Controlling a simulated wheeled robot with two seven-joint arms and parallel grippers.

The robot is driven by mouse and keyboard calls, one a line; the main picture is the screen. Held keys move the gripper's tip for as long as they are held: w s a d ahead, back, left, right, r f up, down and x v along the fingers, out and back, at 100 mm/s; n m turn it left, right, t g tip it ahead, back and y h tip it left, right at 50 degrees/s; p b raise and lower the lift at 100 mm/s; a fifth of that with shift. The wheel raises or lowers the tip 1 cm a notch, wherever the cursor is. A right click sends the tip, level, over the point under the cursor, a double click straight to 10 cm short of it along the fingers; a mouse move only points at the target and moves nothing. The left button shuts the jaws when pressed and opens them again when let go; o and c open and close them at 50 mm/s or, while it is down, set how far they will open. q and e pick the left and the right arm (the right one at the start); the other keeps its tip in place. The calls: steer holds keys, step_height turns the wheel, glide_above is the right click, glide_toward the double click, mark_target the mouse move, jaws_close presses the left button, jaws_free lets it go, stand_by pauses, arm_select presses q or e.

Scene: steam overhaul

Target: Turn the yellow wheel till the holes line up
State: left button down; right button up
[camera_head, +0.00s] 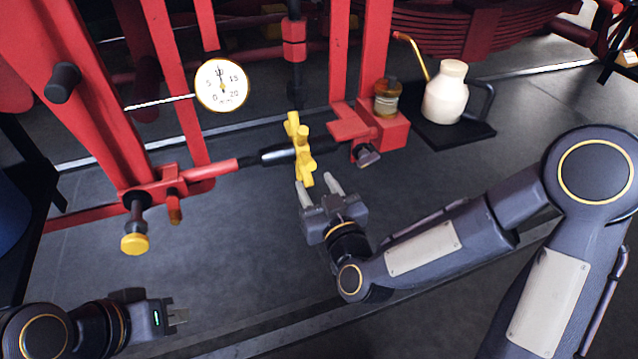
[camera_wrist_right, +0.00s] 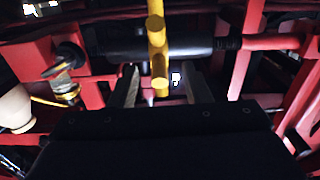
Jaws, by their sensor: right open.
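The yellow wheel (camera_head: 299,150) sits on a dark and red horizontal rod in the middle of the head view, with stubby spokes pointing up and down. In the right wrist view its yellow spokes (camera_wrist_right: 156,50) stand upright in front of the dark rod. My right gripper (camera_head: 320,188) is open just below the wheel, its fingers pointing up at the lower spoke. In the right wrist view the lower spoke end lies between the two fingers (camera_wrist_right: 158,88); I cannot tell whether they touch it. My left gripper (camera_head: 180,316) is low at the left, away from the wheel. I cannot make out the holes.
A dial gauge (camera_head: 221,85) with a white face is at the upper left. A cream jug (camera_head: 446,92) stands on a black tray (camera_head: 462,134) at right. A yellow-capped knob (camera_head: 134,243) hangs from the red frame (camera_head: 100,100). The floor below the rod is clear.

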mark_target(310, 184)
steer(key=shift+w+a+r+p, duration=0.25)
steer(key=shift+w+r, duration=0.1)
steer(key=shift+w, duration=0.5)
steer(key=shift+w+a+r+p, duration=0.15)
steer(key=shift+w+a+r, duration=0.2)
steer(key=shift+w, duration=0.45)
steer(key=shift+w+a+r+p, duration=0.2)
steer(key=shift+w+r, duration=0.2)
steer(key=shift+w, duration=0.45)
jaws_close()
steer(key=shift+f, duration=0.1)
steer(key=shift+s+d+f+b, duration=0.1)
steer(key=shift+f+b, duration=1.35)
